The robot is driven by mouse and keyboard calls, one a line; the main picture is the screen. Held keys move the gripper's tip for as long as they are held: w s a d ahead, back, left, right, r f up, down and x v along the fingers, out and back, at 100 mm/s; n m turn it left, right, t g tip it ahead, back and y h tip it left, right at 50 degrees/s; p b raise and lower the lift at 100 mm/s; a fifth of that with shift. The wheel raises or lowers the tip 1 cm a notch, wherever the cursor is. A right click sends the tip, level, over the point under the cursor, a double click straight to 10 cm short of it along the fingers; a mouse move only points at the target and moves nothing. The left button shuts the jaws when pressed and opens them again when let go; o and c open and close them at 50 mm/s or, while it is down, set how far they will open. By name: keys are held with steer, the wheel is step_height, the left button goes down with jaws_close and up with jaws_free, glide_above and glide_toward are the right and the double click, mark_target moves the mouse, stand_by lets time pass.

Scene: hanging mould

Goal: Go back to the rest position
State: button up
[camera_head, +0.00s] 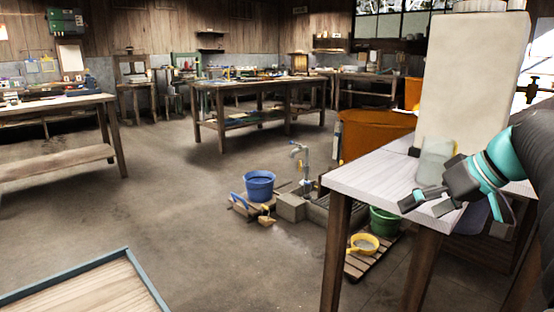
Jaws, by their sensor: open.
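My gripper (427,203) is at the right, at the end of my dark and teal arm. Its two dark fingers point left and stand apart, with nothing seen between them. It is at the near edge of a pale-topped wooden table (365,178); whether it touches the top I cannot tell. A translucent pale container (434,158) stands on that table just behind the gripper. A tall cream block (470,80) rises behind the container. My arm hides part of the table's right side.
A yellow pan (364,244) lies beside the green bucket. A blue-edged wooden surface (85,290) is at the front left. The middle floor is clear.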

steer(key=s+a+f+m+h+p, duration=0.2)
steer(key=s+a+f+h, duration=0.3)
steer(key=s+a+f, duration=0.7)
steer(key=s+a, duration=0.2)
steer(key=s, duration=0.1)
steer(key=shift+a+f+g+p, duration=0.15)
steer(key=shift+a+g+p, duration=0.15)
steer(key=shift+a, duration=0.05)
